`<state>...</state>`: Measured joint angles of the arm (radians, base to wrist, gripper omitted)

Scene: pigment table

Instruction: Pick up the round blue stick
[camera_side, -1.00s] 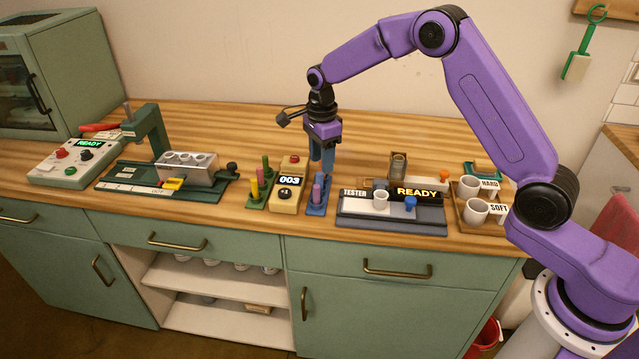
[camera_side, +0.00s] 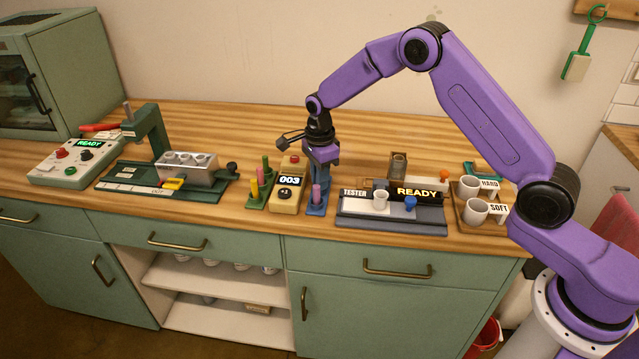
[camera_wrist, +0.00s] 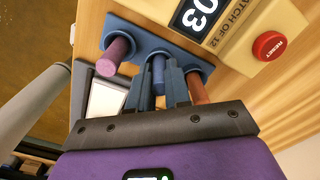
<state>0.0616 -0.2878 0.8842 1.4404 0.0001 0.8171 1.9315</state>
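The round blue stick (camera_wrist: 158,72) stands upright in the middle of a blue rack (camera_wrist: 150,32) in the wrist view. My gripper (camera_wrist: 159,80) reaches down over it, with one dark finger on each side of the stick. The fingers look apart, though the gaps to the stick are very small. In the side view my gripper (camera_side: 319,172) is low over the blue rack (camera_side: 315,209), and the blue stick is not distinguishable there. A purple-pink stick (camera_wrist: 117,50) and a reddish-orange stick (camera_wrist: 196,86) stand on either side of it.
A yellow counter box (camera_side: 288,187) showing 003 stands close to the left of the rack. A green rack with coloured sticks (camera_side: 260,187) is beyond it. The tester (camera_side: 400,224) stands close on the right.

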